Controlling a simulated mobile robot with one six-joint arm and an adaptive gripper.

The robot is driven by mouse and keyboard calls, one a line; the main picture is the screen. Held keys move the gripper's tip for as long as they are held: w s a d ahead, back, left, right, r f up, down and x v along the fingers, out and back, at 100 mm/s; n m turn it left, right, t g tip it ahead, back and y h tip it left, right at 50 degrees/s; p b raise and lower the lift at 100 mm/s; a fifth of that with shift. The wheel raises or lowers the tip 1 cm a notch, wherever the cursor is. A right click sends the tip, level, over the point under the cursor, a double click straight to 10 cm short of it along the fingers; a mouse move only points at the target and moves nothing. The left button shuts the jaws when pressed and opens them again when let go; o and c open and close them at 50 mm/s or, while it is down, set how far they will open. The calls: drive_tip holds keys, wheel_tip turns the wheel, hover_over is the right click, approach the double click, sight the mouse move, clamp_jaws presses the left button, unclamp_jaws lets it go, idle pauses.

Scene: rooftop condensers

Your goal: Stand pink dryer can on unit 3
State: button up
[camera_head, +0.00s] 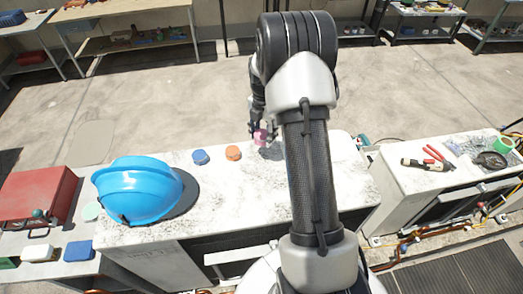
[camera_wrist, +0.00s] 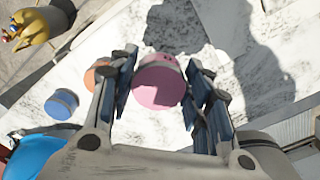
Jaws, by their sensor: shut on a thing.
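The pink dryer can (camera_head: 261,139) is a short round can between the fingers of my gripper (camera_head: 259,131), over the far edge area of the middle white unit (camera_head: 300,170). In the wrist view the pink can (camera_wrist: 158,83) shows its round pink end, with the gripper fingers (camera_wrist: 160,72) against both sides. I cannot tell whether its base touches the unit top. A blue can (camera_head: 200,157) and an orange can (camera_head: 233,153) stand on the same top to its left. No unit number is readable, so I cannot tell which is unit 3.
A blue hard hat (camera_head: 140,190) sits on the unit's left end. A red case (camera_head: 37,196) lies farther left. The right-hand unit (camera_head: 400,178) holds pliers (camera_head: 437,157), a tape roll (camera_head: 501,144) and other tools. Benches line the far side beyond open floor.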

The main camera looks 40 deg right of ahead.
sight(263, 155)
drive_tip(key=shift+f, duration=4)
drive_tip(key=shift+f+b, duration=0.25)
drive_tip(key=shift+b, duration=0.1)
drive_tip(key=o, duration=1.1)
drive_tip(key=shift+r, duration=0.1)
